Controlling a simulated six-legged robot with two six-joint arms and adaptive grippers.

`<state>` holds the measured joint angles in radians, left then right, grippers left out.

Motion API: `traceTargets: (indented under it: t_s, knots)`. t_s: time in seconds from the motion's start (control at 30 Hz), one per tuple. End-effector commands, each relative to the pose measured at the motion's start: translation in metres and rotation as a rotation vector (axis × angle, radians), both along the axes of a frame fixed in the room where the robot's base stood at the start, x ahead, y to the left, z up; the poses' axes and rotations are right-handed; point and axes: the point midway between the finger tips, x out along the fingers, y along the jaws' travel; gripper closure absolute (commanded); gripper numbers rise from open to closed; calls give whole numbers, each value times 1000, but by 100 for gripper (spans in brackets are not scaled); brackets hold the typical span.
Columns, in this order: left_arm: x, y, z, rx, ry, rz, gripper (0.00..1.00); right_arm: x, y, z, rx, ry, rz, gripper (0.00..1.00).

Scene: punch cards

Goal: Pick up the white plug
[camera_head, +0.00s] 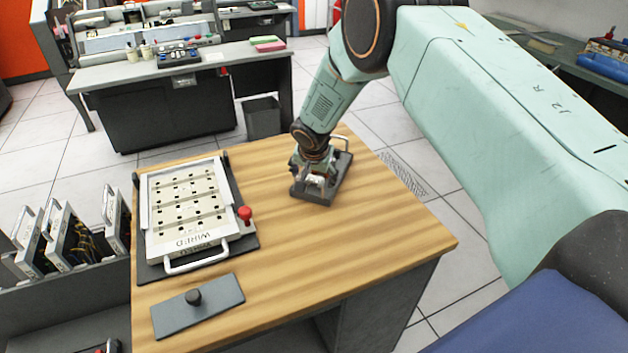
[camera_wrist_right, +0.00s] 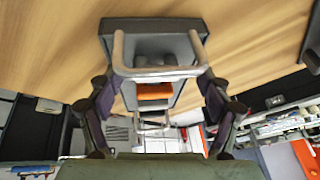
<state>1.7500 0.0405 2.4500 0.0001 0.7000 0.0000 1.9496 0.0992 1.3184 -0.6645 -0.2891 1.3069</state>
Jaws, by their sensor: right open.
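My right gripper (camera_head: 315,176) is at a small dark grey tray (camera_head: 325,198) on the wooden table, pointing down. A small whitish piece, possibly the white plug (camera_head: 317,181), shows at its fingertips in the head view and is partly hidden. In the right wrist view the open fingers (camera_wrist_right: 158,112) stand either side of the dark tray (camera_wrist_right: 123,29), its metal handle (camera_wrist_right: 160,72) and an orange block (camera_wrist_right: 153,92). I cannot make out the plug clearly there, nor whether a finger touches it. My left gripper is not in view.
A white punch-card panel marked "WIRED" (camera_head: 186,213) lies in a dark frame with a red knob (camera_head: 245,213) on the table's left. A grey plate with a black knob (camera_head: 194,297) is in front. Wired panels (camera_head: 70,238) stand at far left. The table's middle and right front are clear.

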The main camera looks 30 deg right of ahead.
Motion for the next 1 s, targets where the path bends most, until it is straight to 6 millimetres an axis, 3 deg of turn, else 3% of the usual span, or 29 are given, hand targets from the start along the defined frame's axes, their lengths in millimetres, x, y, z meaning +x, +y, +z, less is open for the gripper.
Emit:
traceTargets:
  t_s: [0.27, 0.8, 1.0]
  knots:
    - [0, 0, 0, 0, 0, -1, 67, 1, -2, -2, 0, 0, -1, 22]
    - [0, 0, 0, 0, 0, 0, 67, 2, -5, -2, 0, 0, -2, 68]
    - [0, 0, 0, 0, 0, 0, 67, 1, -5, -2, 1, 1, -2, 70]
